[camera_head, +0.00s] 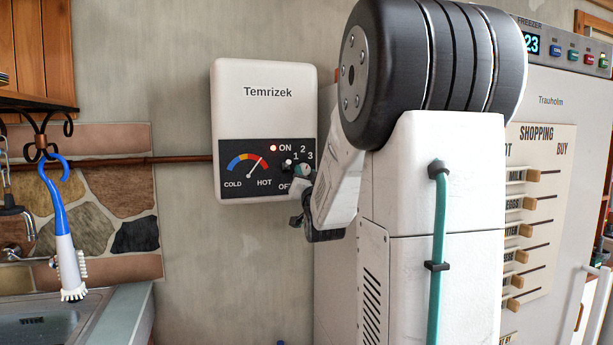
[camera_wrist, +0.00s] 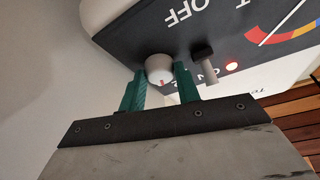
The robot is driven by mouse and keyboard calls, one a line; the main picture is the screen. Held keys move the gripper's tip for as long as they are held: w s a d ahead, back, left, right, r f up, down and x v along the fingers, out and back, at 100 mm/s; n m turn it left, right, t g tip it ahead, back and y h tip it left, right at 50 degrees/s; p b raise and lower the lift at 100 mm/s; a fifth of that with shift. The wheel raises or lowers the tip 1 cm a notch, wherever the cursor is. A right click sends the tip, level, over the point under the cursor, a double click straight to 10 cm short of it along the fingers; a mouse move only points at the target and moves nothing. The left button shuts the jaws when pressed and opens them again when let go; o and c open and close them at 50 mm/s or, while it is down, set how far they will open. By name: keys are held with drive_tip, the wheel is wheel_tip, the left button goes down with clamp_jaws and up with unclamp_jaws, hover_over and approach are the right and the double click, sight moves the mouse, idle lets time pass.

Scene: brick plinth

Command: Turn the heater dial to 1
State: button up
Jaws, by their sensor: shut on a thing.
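The white heater (camera_head: 265,75) marked "Temrizek" hangs on the wall in the head view. Its dark panel has a cold-to-hot gauge and the marks OFF, 1, 2 and 3. In the wrist view the round white dial (camera_wrist: 159,69) sits between the teal fingers of my gripper (camera_wrist: 161,82), which is shut on it. A small red mark shows on the dial's lower edge in that view; I cannot tell which number it points at. In the head view my gripper (camera_head: 301,172) largely hides the dial.
A switch (camera_wrist: 205,62) sticks out close beside one finger. The red lamp (camera_head: 273,148) by ON is lit. A fridge (camera_head: 560,90) with a shopping board stands at the right. A blue brush (camera_head: 64,235) hangs over the sink at the left.

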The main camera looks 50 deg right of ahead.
drive_tip(key=shift+n, duration=0.3)
drive_tip(key=n+t+y, duration=0.1)
drive_tip(key=n, duration=0.2)
drive_tip(key=n+t+y, duration=0.1)
drive_tip(key=n, duration=0.2)
drive_tip(key=n+y, duration=0.2)
drive_tip(key=n, duration=0.1)
drive_tip(key=shift+s+d+n+t, duration=0.2)
drive_tip(key=shift+d+n+t, duration=0.1)
drive_tip(key=shift+t, duration=0.1)
drive_tip(key=n+y, duration=0.2)
drive_tip(key=n, duration=0.1)
drive_tip(key=n+y, duration=0.2)
drive_tip(key=n, duration=0.2)
drive_tip(key=shift+d+r, duration=0.1)
drive_tip(key=shift+n, duration=0.4)
drive_tip(key=o, duration=0.7)
drive_tip(key=shift+c, duration=0.2)
drive_tip(key=shift+r, duration=0.1)
